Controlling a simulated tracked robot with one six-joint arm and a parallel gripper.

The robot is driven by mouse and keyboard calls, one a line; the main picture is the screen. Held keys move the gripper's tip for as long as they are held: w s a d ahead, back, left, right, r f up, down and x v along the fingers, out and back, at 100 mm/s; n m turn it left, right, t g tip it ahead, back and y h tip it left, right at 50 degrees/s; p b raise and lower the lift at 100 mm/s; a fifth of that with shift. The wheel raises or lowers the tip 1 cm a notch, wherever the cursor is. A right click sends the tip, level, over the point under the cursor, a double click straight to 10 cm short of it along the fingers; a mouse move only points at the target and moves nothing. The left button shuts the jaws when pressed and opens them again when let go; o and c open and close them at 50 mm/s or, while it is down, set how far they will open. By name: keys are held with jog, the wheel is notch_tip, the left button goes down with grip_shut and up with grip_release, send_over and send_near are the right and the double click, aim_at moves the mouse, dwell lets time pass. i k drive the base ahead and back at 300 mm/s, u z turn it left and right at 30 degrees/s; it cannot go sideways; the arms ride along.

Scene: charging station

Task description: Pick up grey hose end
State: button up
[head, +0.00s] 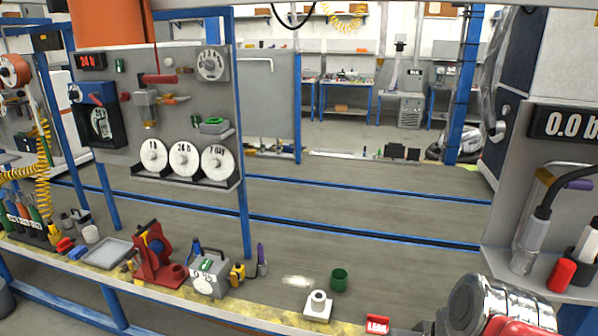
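The grey hose end (531,238) is at the right edge of the head view. It is a pale grey, slightly tilted cylinder, with its lower end at the shelf of the right-hand panel. A black hose (560,188) leaves its top and curves up and out of the picture to the right. I cannot tell whether it rests on the shelf or sits in a holder. My gripper's fingers do not show in this view. A shiny metal and red part (485,305) fills the bottom right corner, below the shelf; I cannot tell what it is.
The grey right panel (497,215) carries a black "0.0 b" display (565,124). A red cylinder (562,275) stands close to the hose end. The front bench holds a green cup (339,279), a white flanged piece (318,306) and a red block (377,324).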

aim_at(527, 250)
jog(key=z, duration=1.25)
